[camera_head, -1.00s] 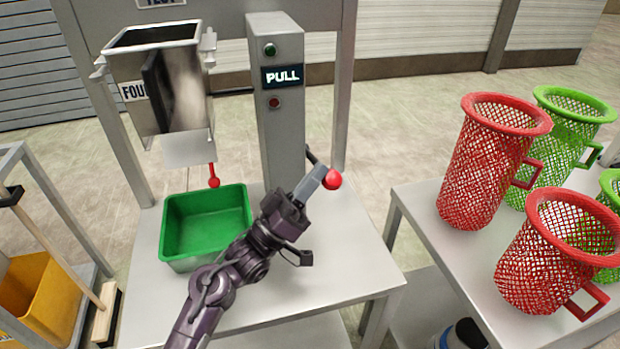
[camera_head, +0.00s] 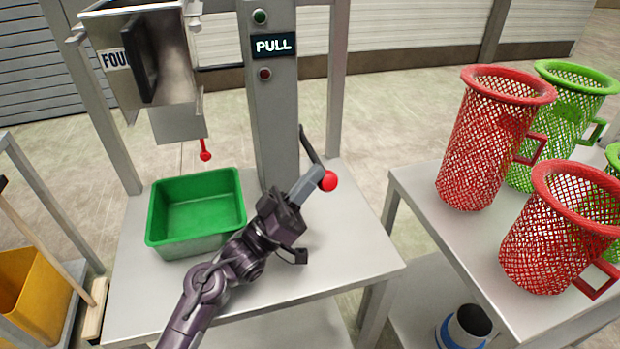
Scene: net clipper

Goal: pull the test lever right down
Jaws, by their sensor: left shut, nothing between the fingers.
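The test lever is a dark rod (camera_head: 311,146) on the right side of the grey post (camera_head: 272,120), ending in a red ball (camera_head: 329,181). It slants downward to the right. The post has a lit PULL sign (camera_head: 273,46). My left gripper (camera_head: 319,178) is shut, its grey fingers next to the ball and overlapping the lever's lower end in the view. Whether they touch the lever is hard to tell. Nothing shows between the fingers. My right gripper is not in view.
A green bin (camera_head: 197,212) stands on the metal table (camera_head: 350,245), below a metal hopper (camera_head: 150,60) with a small red knob (camera_head: 206,156). Red and green mesh baskets (camera_head: 490,140) stand on the right table (camera_head: 430,200). A yellow bucket (camera_head: 35,290) is at lower left.

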